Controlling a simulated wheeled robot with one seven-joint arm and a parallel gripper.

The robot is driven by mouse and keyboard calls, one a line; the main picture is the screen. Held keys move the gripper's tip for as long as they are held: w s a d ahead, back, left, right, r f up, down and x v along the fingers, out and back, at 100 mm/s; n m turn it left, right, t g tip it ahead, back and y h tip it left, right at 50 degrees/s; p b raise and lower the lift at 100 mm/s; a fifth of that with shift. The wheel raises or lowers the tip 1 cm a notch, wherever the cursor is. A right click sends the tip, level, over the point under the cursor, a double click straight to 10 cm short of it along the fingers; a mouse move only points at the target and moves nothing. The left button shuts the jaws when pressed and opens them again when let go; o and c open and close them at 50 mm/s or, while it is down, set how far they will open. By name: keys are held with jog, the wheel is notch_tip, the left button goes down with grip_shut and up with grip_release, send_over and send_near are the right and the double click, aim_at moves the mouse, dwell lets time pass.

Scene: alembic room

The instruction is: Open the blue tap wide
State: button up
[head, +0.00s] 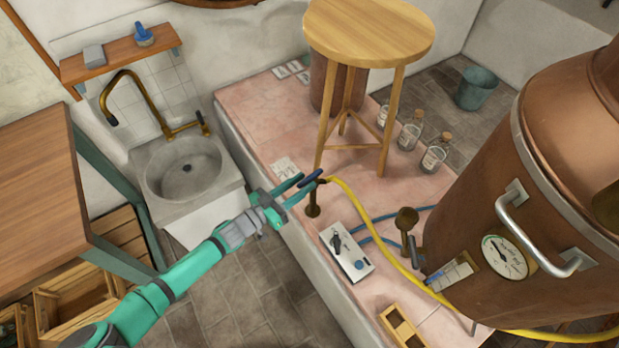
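The blue tap has a dark blue lever handle (311,178) on top of a short brass standpipe (313,204). It stands near the left edge of the pink tiled platform, with a yellow hose (352,207) running from it. My gripper (304,184) reaches in from the left with its teal fingers apart. The fingertips are at the blue lever, which lies slantwise across them. I cannot tell whether they touch it. The fingers partly hide the tap's body.
A wooden stool (368,35) stands just behind the tap. A white switch box (347,251) with blue hoses sits in front. A large copper still (500,220) fills the right. A stone sink (190,172) and wooden table (35,190) are left.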

jog(key=v, duration=0.6)
jog(key=shift+s+a, duration=0.2)
jog(key=shift+s, duration=0.05)
jog(key=s+a+f+n+t+y, duration=0.1)
jog(key=s+a+f+y, duration=0.15)
jog(key=s, duration=0.95)
jog(key=s+a+f+n+t+y, duration=0.1)
jog(key=s+f+n+y, duration=0.15)
jog(key=s, duration=1.05)
jog(key=s+d+r+n+y, duration=0.1)
jog(key=s+d+y, duration=0.3)
jog(key=s+d, duration=0.3)
jog(key=s+d+r+n+t+y, duration=0.1)
jog(key=s+d+r+n+y, duration=0.1)
jog(key=r, duration=0.6)
jog(key=shift+d+r+n+t+y, duration=0.3)
jog(key=shift+d+n+y, duration=0.25)
jog(key=shift+d+y, duration=0.75)
